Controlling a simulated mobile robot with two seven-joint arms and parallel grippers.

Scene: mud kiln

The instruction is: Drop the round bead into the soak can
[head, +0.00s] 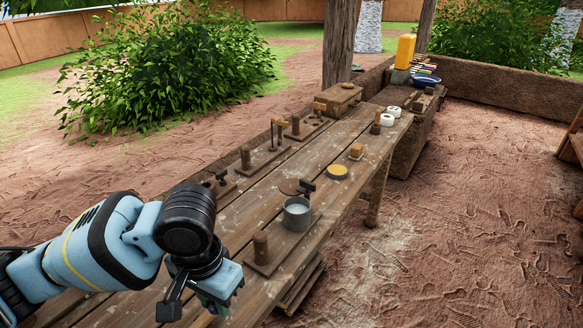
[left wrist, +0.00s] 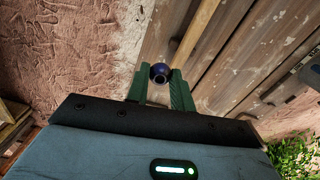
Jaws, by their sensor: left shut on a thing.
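The soak can (head: 297,213) is a grey open-topped can with pale liquid in it. It stands upright on a wooden board on the bench. My left gripper (head: 212,304) is over the near end of the bench, to the left of and nearer than the can, apart from it. In the left wrist view its green fingers (left wrist: 160,82) are shut on the round bead (left wrist: 159,72), a dark blue ball with a hole, held at the fingertips. The bead is hidden in the head view. My right gripper is not in view.
The long plank bench (head: 235,213) carries a wooden peg (head: 261,248) close to the can, a yellow-topped round dish (head: 337,172), several peg stands along the back edge, and white rings (head: 388,119) farther off. Clear dirt floor (head: 440,220) lies to the right.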

